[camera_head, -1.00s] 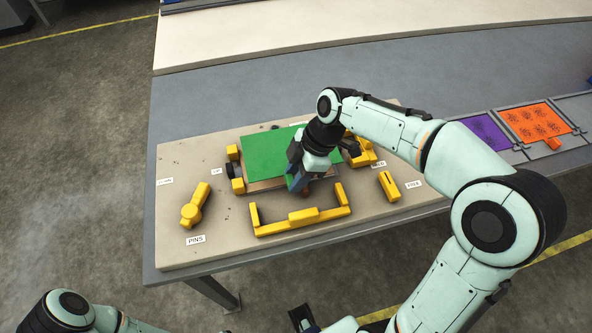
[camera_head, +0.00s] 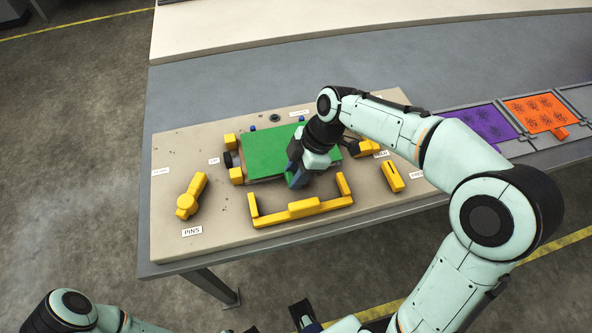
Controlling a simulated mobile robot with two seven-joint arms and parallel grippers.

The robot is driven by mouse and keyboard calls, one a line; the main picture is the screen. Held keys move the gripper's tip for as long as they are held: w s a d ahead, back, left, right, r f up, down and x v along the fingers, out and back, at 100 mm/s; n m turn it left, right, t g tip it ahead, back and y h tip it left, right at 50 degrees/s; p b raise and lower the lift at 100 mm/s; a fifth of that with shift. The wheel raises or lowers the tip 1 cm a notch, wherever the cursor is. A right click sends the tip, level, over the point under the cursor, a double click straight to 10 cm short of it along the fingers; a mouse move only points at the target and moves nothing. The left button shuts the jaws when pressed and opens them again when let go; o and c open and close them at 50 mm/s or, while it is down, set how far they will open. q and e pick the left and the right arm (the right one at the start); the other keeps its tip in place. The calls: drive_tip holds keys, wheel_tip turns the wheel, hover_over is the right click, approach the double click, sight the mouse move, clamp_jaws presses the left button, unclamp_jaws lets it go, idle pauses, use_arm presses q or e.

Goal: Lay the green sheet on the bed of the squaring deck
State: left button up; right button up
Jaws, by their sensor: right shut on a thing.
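The green sheet (camera_head: 272,152) lies flat, level or nearly so, over the bed of the squaring deck, between yellow blocks at its left and right. My right gripper (camera_head: 298,179) is shut on the sheet's front edge, right of its middle. The gripper and wrist hide that part of the sheet and its right corner. Two blue pins (camera_head: 252,128) stand just beyond the sheet's far edge. I cannot tell whether the sheet fully touches the bed, which it covers. A dark gripper part (camera_head: 301,313), apparently of my left gripper, shows at the bottom edge; its jaws are not clear.
A yellow U-shaped frame (camera_head: 301,209) lies in front of the deck. A yellow piece (camera_head: 190,196) by the PINS label and a slotted yellow block (camera_head: 393,176) flank it. Purple (camera_head: 484,124) and orange (camera_head: 537,113) sheets lie in trays at right.

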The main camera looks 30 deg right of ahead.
drive_tip(key=shift+f+b, duration=0.55)
drive_tip(key=shift+f, duration=0.1)
idle(0.4)
drive_tip(key=o, duration=1.2)
drive_tip(key=p+v, duration=0.2)
drive_tip(key=v, duration=1.1)
drive_tip(key=shift+d+r, duration=0.15)
